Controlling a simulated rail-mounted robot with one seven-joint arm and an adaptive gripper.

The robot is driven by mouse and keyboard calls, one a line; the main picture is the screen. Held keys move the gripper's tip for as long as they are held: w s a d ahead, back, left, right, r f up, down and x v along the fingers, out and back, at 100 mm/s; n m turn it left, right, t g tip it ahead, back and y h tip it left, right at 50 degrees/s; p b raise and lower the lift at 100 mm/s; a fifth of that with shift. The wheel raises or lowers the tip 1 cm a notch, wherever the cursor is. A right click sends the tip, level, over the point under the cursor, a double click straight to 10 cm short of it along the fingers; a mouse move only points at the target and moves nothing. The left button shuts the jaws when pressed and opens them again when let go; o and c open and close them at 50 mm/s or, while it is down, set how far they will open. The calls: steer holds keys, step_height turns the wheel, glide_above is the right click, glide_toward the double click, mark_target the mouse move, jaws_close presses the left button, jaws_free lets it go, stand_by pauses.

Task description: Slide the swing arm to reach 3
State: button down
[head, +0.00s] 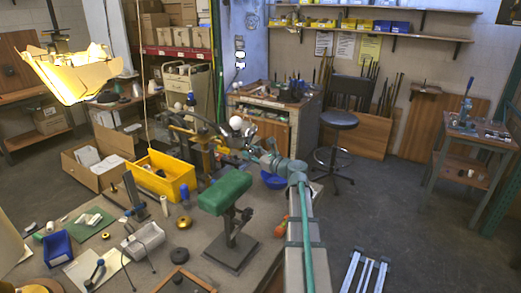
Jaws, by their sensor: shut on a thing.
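My gripper (229,139) is at the middle of the head view, at the end of my grey-and-teal arm. It is small and dark here and closed on what looks like the swing arm (207,131), a thin dark bar beside yellow uprights (208,157). A round white bulb (236,123) shows just above the gripper. The exact grip point is partly hidden by the gripper. Reach marks or numbers on the swing arm are too small to read.
A yellow bin (160,176) stands left of the uprights on the workbench. A blue bowl (273,180) sits beneath my arm. Small parts crowd the bench's left; a stool (338,121) stands behind.

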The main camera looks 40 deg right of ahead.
steer(key=shift+d, duration=0.1)
steer(key=c, duration=0.8)
jaws_free()
steer(key=s, duration=0.4)
steer(key=s+d, duration=0.1)
steer(key=s, duration=0.3)
steer(key=s+d, duration=0.1)
steer(key=s, duration=0.2)
steer(key=shift+s, duration=0.4)
